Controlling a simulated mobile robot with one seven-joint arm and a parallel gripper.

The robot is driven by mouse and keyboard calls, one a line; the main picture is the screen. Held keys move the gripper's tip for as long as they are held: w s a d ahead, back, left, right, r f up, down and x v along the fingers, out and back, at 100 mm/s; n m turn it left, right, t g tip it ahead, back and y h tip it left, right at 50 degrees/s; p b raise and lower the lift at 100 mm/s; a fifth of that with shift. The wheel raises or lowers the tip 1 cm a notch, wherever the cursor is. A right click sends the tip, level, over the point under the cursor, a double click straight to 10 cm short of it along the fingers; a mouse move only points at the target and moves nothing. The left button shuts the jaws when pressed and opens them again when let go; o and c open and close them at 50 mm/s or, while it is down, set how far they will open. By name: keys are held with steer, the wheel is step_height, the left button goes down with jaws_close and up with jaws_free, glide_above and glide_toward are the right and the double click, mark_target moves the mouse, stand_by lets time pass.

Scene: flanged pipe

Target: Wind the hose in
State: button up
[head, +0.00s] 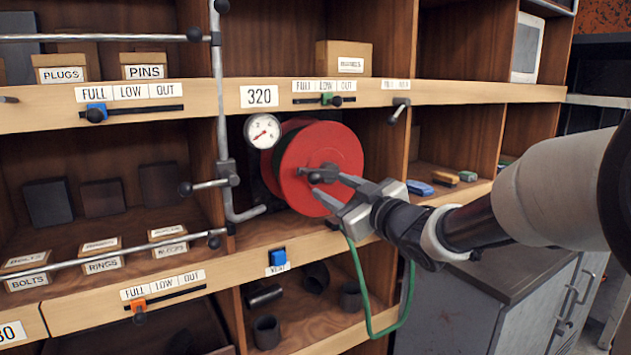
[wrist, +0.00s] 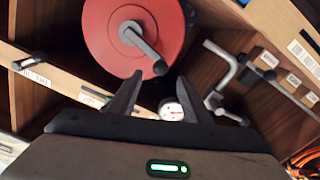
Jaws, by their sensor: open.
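The red hose reel (head: 340,150) sits in a shelf bay in the head view, its round face toward me; it also shows at the top of the wrist view (wrist: 105,45). A grey crank (wrist: 138,42) with a dark knob (wrist: 160,68) stands on its face. The green hose (head: 361,290) hangs in a loop below the reel and shelf edge. My gripper (head: 332,188) is open in front of the reel's lower face. In the wrist view the knob lies just beyond and between the fingertips (wrist: 157,82); contact cannot be told. My fingers partly cover the reel in the head view.
A pressure gauge (head: 262,131) stands at the reel's upper left. A grey pipe (head: 219,100) with lever handles runs upright left of the reel. A grey cabinet (head: 470,290) stands at the lower right.

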mark_target(310, 176)
steer(key=b+x, duration=0.1)
steer(key=x, duration=0.9)
steer(key=shift+w+a, duration=0.25)
jaws_close()
